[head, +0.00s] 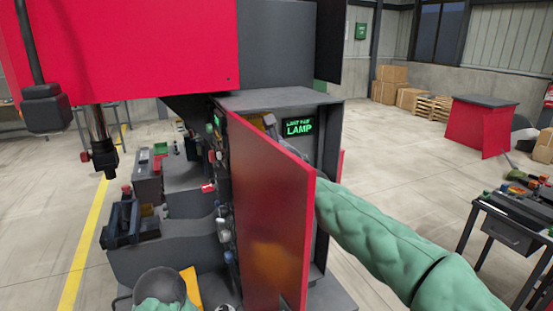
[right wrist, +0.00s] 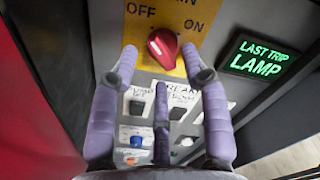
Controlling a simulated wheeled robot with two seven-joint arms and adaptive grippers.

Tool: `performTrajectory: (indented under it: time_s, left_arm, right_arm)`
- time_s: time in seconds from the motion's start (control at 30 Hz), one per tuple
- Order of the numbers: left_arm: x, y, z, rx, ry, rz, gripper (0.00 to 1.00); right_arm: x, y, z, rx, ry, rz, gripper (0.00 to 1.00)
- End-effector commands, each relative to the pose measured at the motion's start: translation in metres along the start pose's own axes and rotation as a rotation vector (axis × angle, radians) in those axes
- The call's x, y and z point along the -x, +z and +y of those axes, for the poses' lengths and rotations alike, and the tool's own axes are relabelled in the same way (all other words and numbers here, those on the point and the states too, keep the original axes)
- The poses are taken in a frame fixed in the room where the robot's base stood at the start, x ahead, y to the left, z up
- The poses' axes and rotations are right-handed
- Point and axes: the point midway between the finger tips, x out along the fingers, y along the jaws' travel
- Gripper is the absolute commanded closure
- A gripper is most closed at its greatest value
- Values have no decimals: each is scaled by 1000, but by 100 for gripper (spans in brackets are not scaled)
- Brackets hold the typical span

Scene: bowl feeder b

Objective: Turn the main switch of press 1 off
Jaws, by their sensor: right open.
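The main switch is a red rotary knob (right wrist: 162,47) on a yellow plate (right wrist: 208,12) marked OFF on the left and ON on the right. I cannot tell for sure which mark the knob points to. My right gripper (right wrist: 163,66) is open, its purple fingers spread at either side of and just below the knob, with nothing held.
A lit green "LAST TRIP LAMP" sign (right wrist: 258,58) is right of the switch, also visible in the head view (head: 299,127). Labelled buttons, one blue (right wrist: 136,141), sit below the knob. Cabinet walls close in on both sides. A tool table (head: 515,208) stands at right.

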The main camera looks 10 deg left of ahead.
Motion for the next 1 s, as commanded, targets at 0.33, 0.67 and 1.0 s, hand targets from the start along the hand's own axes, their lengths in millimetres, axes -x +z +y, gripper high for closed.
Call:
performTrajectory:
  time_s: [0.33, 0.67, 1.0]
  left_arm:
    - [0, 0, 0, 0, 0, 0, 60]
    - [0, 0, 0, 0, 0, 0, 60]
    - [0, 0, 0, 0, 0, 0, 60]
  right_arm:
    - [38, 0, 0, -1, -1, -1, 54]
    - [78, 0, 1, -1, 1, -1, 54]
    - [103, 0, 1, 0, 1, 0, 54]
